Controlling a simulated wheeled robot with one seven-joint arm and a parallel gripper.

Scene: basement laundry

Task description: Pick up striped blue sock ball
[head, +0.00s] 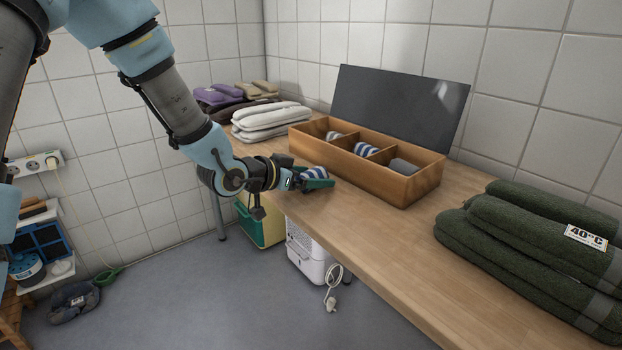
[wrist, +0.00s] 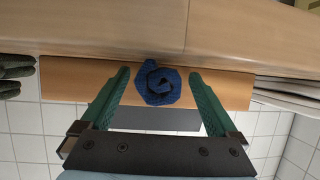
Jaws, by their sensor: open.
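A blue-and-white striped sock ball (head: 314,172) is by the bench's front edge, partly hidden by my gripper (head: 312,184). In the wrist view, a rolled sock ball (wrist: 158,84) shows its dark blue spiral end between the green fingers of my gripper (wrist: 160,76). The fingers are open, one on each side, with a visible gap to the ball. A second blue-and-white striped sock ball (head: 366,149) lies in the middle compartment of the wooden box (head: 396,187).
The box's left compartment holds a striped grey sock ball (head: 335,136), the right one a plain grey one (head: 403,166). Folded pale towels (head: 268,121) stand left of the box, dark green towels (head: 530,240) at right. The wooden bench (head: 400,235) is clear between.

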